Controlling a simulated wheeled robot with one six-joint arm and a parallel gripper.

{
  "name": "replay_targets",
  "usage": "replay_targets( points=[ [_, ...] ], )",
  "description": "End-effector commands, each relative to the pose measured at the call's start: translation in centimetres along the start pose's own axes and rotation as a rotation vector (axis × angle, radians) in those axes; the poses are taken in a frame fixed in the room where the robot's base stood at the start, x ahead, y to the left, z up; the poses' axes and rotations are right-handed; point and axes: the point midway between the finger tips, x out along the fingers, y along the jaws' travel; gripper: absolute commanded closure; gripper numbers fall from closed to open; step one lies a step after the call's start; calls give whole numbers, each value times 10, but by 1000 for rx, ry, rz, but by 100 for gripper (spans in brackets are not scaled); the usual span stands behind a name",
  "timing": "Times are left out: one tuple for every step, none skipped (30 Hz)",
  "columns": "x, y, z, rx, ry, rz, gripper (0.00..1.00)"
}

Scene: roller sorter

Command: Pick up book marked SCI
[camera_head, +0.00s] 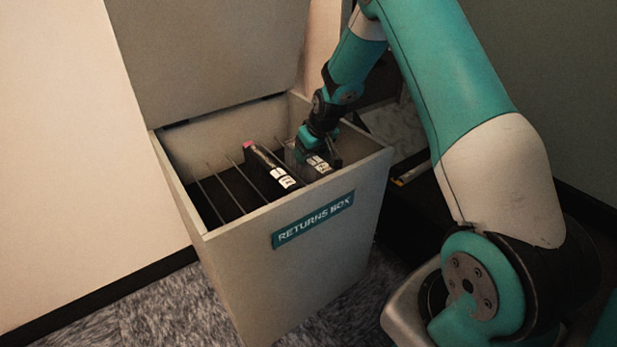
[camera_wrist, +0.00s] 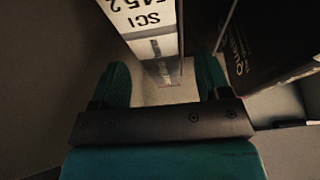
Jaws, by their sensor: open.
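The book marked SCI (camera_wrist: 150,18) shows in the wrist view, with a white label reading SCI and 545.2 on its spine. My gripper (camera_wrist: 163,66) is open, with one teal finger on each side of this book's lower part; contact cannot be told. In the head view my gripper (camera_head: 308,150) reaches down into the right part of the returns box (camera_head: 222,226). A book with a white label (camera_head: 319,166) sits right below it, partly hidden by the gripper. Its label is too small to read there.
A dark book with a pink top end (camera_head: 262,158) stands left of my gripper, between thin dividers. A dark book with white lettering (camera_wrist: 262,50) is close on the right in the wrist view. The box's left slots look empty. Its lid (camera_head: 210,50) is raised.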

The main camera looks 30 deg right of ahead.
Motion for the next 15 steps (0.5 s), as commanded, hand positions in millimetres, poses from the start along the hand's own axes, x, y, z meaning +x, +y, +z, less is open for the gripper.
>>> replay_targets(
  points=[
    [3,0,0,0,0,0,30],
    [5,0,0,0,0,0,30],
    [9,0,0,0,0,0,30],
    [12,0,1,-1,0,0,30],
    [17,0,1,-1,0,0,30],
    [24,0,2,-1,-1,0,30],
    [29,0,2,-1,-1,0,30],
    [34,0,2,-1,-1,0,30],
    [40,0,2,-1,-1,0,30],
    [45,0,2,-1,-1,0,30],
    [48,0,1,-1,-1,0,30],
    [51,0,1,-1,0,0,30],
    [52,0,0,-1,0,0,30],
    [53,0,0,-1,0,0,30],
    [53,0,0,-1,0,0,30]
  ],
)
